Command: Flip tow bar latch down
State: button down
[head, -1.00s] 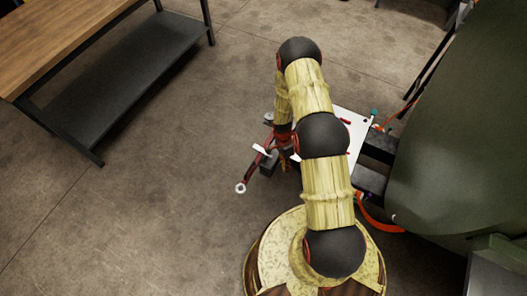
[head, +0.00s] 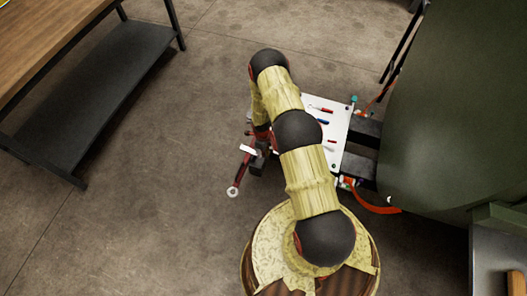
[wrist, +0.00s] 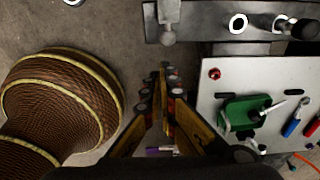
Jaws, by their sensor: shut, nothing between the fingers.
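The red tow bar (head: 241,171) angles down and left from the cart, ending in a pale ring (head: 232,193) near the floor. A small white piece (head: 248,150) sits across the bar; I cannot tell for sure whether it is the latch. In the wrist view a grey lever-like part (wrist: 169,20) hangs over the edge of a dark bar at the top. My gripper (wrist: 163,76) is shut and empty. Its tips lie below that lever in the picture, with a visible gap. In the head view my arm hides the gripper.
A white board (head: 334,120) with tools is on the cart; the wrist view shows a green tray (wrist: 245,112) on it. The dark green fuselage (head: 460,110) stands at the right. A wooden-topped workbench (head: 45,40) is at the left. The floor between is clear.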

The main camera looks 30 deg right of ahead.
jog(key=w+f, duration=0.1)
jog(key=w+a+f+b, duration=0.1)
jog(key=a+f, duration=0.1)
jog(key=shift+w+f+b, duration=0.4)
jog(key=shift+w, duration=0.1)
dwell(0.4)
